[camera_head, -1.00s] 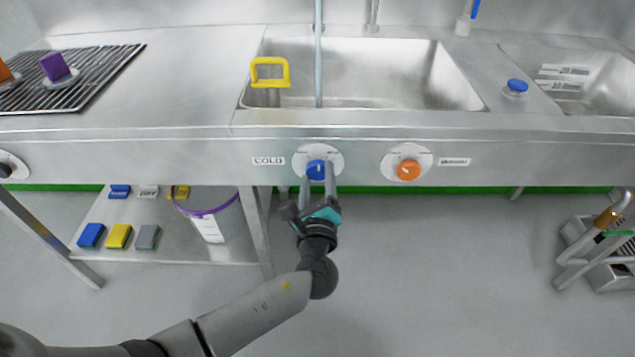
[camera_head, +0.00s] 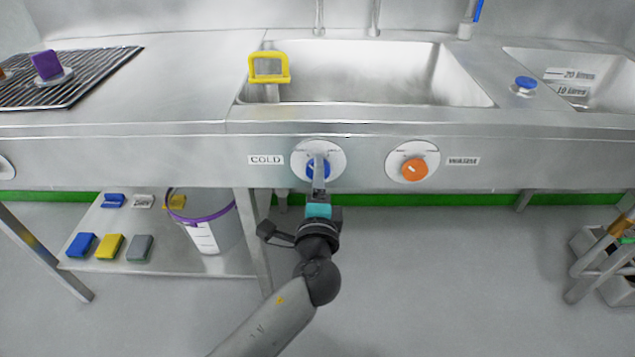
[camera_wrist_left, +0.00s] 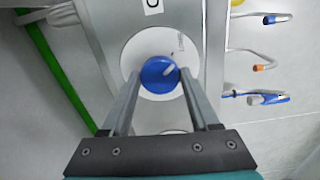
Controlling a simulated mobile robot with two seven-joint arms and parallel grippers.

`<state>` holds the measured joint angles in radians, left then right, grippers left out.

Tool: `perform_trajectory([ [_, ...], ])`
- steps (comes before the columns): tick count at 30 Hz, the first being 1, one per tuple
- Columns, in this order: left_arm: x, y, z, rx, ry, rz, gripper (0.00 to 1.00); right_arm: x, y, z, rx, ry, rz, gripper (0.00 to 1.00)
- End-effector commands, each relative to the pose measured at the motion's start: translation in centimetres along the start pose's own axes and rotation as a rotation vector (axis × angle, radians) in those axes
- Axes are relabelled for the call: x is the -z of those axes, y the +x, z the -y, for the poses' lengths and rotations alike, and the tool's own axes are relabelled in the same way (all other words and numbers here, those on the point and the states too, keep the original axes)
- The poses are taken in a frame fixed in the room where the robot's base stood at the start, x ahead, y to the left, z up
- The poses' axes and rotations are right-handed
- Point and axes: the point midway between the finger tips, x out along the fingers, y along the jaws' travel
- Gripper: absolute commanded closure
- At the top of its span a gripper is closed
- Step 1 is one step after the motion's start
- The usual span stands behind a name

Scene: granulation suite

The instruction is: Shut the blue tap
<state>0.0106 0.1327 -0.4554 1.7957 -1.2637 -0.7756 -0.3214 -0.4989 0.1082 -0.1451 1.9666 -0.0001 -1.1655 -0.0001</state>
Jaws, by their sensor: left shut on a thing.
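The blue tap (camera_head: 327,169) is a round knob on a white disc on the sink's front panel, right of the COLD label (camera_head: 265,160). My left gripper (camera_head: 318,166) reaches up to it from below, and one finger hides the knob's middle in the head view. In the left wrist view the blue knob (camera_wrist_left: 158,76) sits between the two fingertips, its white pointer mark facing up and right. The gripper is shut on the knob. No water stream shows under the spout (camera_head: 319,18) above the basin. My right gripper is not in view.
An orange tap (camera_head: 414,168) sits to the right on the same panel. The sink basin (camera_head: 380,75) has a yellow handle (camera_head: 268,68) at its left edge. Below, a shelf (camera_head: 160,262) holds a bucket (camera_head: 208,225) and several sponges. The floor in front is clear.

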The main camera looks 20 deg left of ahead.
Motion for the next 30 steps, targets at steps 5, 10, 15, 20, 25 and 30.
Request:
perform_trajectory([
  [5,-0.1,0.1,0.1,0.003,-0.059,0.003,0.94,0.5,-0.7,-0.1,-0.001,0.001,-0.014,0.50],
  [10,-0.1,0.1,0.1,0.003,-0.083,0.003,0.94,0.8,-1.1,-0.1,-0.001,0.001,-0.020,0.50],
  [15,-0.1,0.1,0.2,0.003,-0.090,0.002,0.94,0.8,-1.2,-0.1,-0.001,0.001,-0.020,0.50],
  [20,-0.1,0.1,0.2,0.003,-0.090,0.002,0.94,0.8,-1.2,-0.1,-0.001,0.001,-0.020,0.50],
  [25,-0.1,0.1,0.2,0.003,-0.090,0.002,0.28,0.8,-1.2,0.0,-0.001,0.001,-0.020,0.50],
  [30,0.0,0.1,0.1,0.002,-0.087,0.001,0.09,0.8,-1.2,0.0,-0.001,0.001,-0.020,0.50],
])
